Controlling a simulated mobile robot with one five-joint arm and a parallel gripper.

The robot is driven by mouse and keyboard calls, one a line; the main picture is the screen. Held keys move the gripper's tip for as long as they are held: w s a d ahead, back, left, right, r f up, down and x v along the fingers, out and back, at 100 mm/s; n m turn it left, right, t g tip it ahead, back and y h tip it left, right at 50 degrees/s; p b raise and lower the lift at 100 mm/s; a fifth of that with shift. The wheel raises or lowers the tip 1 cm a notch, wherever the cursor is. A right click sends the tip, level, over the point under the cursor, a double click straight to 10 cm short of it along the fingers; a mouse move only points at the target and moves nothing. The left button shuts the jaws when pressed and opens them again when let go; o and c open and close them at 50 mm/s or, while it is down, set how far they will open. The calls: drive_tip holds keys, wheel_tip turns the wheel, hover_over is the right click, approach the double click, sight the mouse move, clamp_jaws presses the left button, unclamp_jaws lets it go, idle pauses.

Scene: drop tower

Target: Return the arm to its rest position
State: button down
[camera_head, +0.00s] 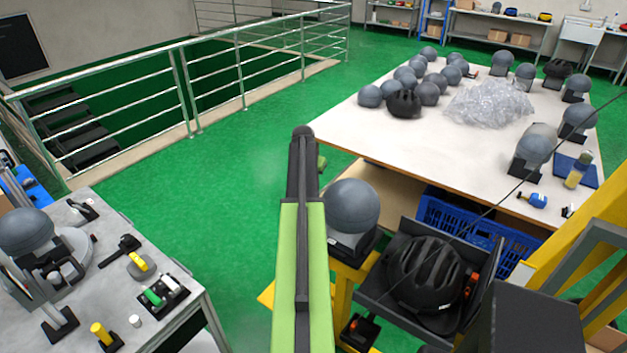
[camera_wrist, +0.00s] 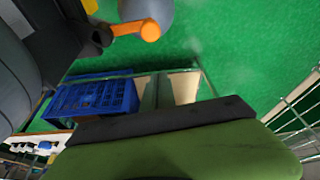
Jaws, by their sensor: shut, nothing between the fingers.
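My arm rises from the bottom middle of the head view as a green link with a dark strip and a dark upper end. The part of the arm beyond that end is mostly hidden behind the link; only a small green piece shows at its right. My gripper's fingers cannot be made out in either view. In the wrist view a broad green and dark link of my own arm fills the bottom. No object is seen held.
Right of my arm are a grey headform (camera_head: 351,206) and a black helmet (camera_head: 424,273) in the yellow-framed tower (camera_head: 575,250). A blue crate (camera_wrist: 95,97) lies under the white table (camera_head: 345,125). A grey workbench (camera_head: 190,290) stands left. Green floor (camera_head: 225,195) lies between.

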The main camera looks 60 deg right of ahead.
drive_tip(key=p+v, duration=0.3)
drive_tip(key=v, duration=0.3)
drive_tip(key=shift+s+p, duration=0.1)
drive_tip(key=shift+p, duration=0.25)
drive_tip(key=shift+f, duration=0.1)
